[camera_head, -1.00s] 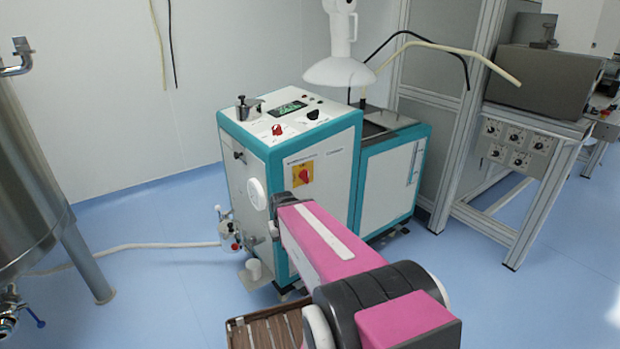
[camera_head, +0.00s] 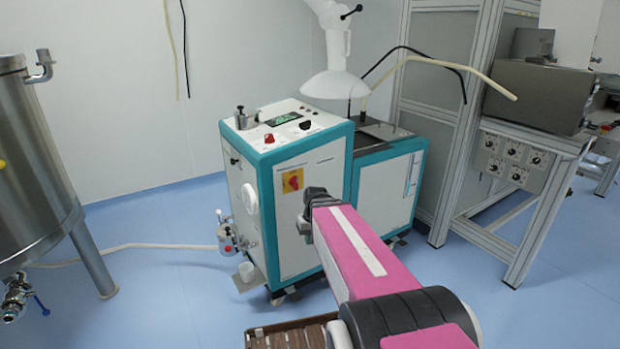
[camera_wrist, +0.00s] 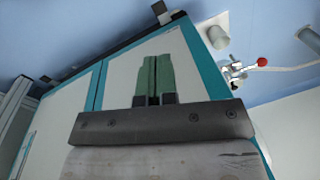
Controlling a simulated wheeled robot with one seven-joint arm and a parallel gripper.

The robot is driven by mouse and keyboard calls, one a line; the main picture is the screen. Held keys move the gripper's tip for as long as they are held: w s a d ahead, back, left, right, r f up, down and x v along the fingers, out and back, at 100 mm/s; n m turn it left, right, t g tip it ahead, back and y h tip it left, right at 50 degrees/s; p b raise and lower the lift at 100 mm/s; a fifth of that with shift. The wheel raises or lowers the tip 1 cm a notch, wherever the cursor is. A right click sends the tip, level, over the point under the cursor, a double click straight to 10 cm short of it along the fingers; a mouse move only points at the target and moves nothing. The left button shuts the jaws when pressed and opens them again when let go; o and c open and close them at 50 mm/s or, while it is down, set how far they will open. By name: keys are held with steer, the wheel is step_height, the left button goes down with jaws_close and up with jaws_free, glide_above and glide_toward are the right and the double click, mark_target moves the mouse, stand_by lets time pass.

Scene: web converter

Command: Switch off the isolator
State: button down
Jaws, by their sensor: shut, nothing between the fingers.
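The isolator (camera_head: 292,181) is a red rotary handle on a yellow square plate, high on the white front panel of the teal-edged machine (camera_head: 296,230). The handle's exact angle is too small to tell. In the head view my pink arm reaches to the panel, with its dark end below and right of the isolator, apart from it. The fingertips are not clear there. In the wrist view my gripper (camera_wrist: 152,78) has its green fingers together and empty, in front of the white panel. The isolator does not show in that view.
A valve with a red knob (camera_wrist: 262,62) and a white cup (camera_wrist: 217,37) are at the machine's side. A steel tank (camera_head: 35,165) stands left, a framed bench (camera_head: 515,215) right. A brown slatted crate (camera_head: 290,335) is low in front.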

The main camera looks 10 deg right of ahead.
steer(key=w+d+r+n+t+y, duration=0.1)
steer(key=w+d+r+y, duration=0.15)
steer(key=w+r, duration=0.3)
steer(key=w+d+r+n+y, duration=0.1)
steer(key=w+d+r, duration=0.2)
steer(key=w+r, duration=0.25)
steer(key=n+t+y, duration=0.1)
steer(key=n+y, duration=0.1)
glide_toward(296, 183)
steer(key=w+d+r, duration=0.2)
steer(key=d, duration=0.5)
steer(key=shift+r, duration=0.15)
steer(key=x, duration=1)
steer(key=shift+w, duration=0.2)
steer(key=shift+s+a, duration=0.2)
steer(key=shift+a, duration=0.45)
steer(key=shift+s+a, duration=0.25)
steer(key=shift+a, duration=0.35)
steer(key=shift+s+a, duration=0.2)
steer(key=shift+a, duration=0.45)
